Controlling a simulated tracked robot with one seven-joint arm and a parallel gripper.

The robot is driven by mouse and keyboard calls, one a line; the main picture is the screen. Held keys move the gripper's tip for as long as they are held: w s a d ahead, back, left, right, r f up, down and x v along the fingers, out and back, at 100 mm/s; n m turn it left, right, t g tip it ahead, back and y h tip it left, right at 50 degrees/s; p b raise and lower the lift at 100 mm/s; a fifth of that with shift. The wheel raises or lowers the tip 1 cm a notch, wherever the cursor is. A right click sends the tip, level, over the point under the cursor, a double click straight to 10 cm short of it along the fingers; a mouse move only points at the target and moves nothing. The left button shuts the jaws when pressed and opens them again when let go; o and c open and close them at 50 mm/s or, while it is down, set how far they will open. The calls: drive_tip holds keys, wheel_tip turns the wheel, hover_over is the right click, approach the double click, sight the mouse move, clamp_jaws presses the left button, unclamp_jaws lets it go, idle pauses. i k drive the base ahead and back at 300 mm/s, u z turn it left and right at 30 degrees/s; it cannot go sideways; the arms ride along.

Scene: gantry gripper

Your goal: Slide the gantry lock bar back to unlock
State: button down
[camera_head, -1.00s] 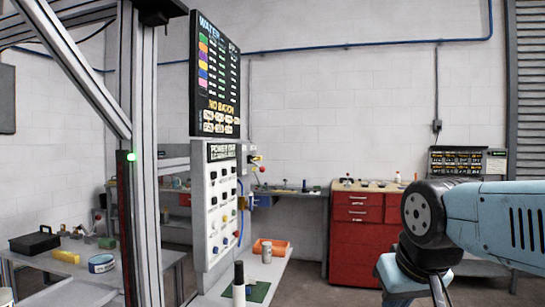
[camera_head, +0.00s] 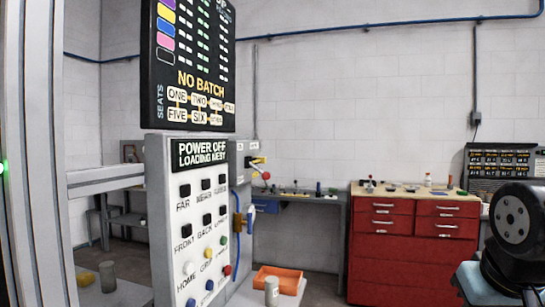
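The gantry frame's metal upright (camera_head: 35,150) stands at the left edge, with a crossbar (camera_head: 105,178) running to the control panel (camera_head: 160,215). I cannot pick out the lock bar with certainty. On the panel's right side is a small fitting with a yellow part (camera_head: 258,160) and a red knob (camera_head: 266,175). Below it is a blue and orange fitting (camera_head: 245,215). Part of my arm (camera_head: 515,225) shows at the right edge, apart from the panel. My gripper is out of the picture.
A black display board (camera_head: 190,65) reading NO BATCH stands above the panel. An orange tray (camera_head: 278,280) and a grey cylinder (camera_head: 271,291) are at the panel's foot. A red drawer cabinet (camera_head: 405,245) and a workbench (camera_head: 310,198) stand behind. Floor shows between tray and cabinet.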

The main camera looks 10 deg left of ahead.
sight(261, 159)
drive_tip(key=u, duration=0.3)
drive_tip(key=i, duration=0.95)
drive_tip(key=u, duration=0.5)
drive_tip(key=k, duration=0.7)
drive_tip(key=u, duration=0.25)
drive_tip(key=i, duration=0.75)
drive_tip(key=z, duration=0.1)
